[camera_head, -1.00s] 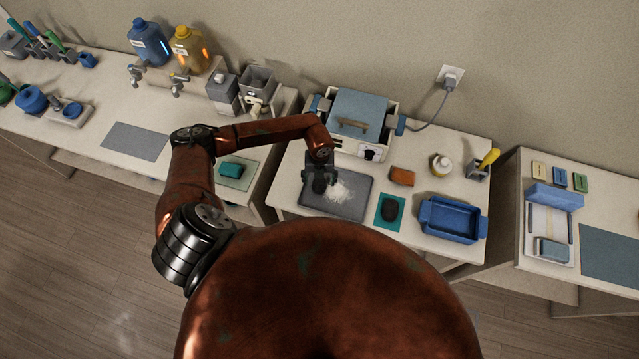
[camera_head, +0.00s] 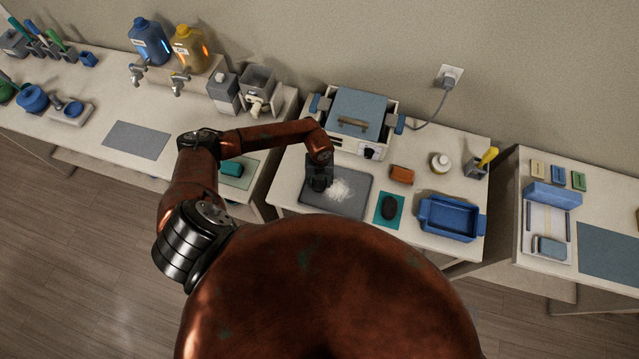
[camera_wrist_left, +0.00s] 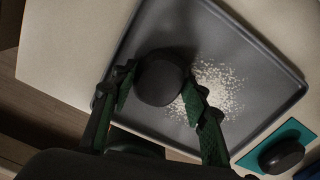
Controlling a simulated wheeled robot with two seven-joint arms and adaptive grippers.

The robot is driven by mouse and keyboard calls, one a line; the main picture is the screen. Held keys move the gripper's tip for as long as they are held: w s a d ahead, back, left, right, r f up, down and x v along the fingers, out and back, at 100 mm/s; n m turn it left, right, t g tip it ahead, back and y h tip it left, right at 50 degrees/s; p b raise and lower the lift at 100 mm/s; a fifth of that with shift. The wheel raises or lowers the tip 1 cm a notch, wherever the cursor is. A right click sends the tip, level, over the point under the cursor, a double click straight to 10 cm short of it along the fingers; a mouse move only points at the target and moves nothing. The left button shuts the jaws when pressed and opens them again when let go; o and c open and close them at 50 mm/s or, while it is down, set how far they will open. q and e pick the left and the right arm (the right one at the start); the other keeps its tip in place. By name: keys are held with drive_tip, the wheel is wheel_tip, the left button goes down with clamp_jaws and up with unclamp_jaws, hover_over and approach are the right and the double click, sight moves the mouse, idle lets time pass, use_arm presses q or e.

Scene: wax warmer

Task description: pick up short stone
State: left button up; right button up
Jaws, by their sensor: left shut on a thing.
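My left gripper (camera_head: 319,178) is over the left part of the grey tray (camera_head: 352,206). In the left wrist view, its two green-padded fingers are shut on a dark rounded stone (camera_wrist_left: 160,82), one finger on each side. The stone is over the tray beside white granules (camera_wrist_left: 215,88); I cannot tell whether it still touches the tray. A second dark stone (camera_head: 389,208) lies on a teal mat (camera_head: 381,222) to the right of the tray. It also shows in the left wrist view (camera_wrist_left: 282,155). I cannot tell from their look which is shorter. My right gripper is not in view.
The wax warmer (camera_head: 356,113) stands behind the tray. Side tables flank this table, with gaps between. Bare tabletop shows around the orange block.

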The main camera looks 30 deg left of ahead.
use_arm(q)
drive_tip(key=c, duration=0.4)
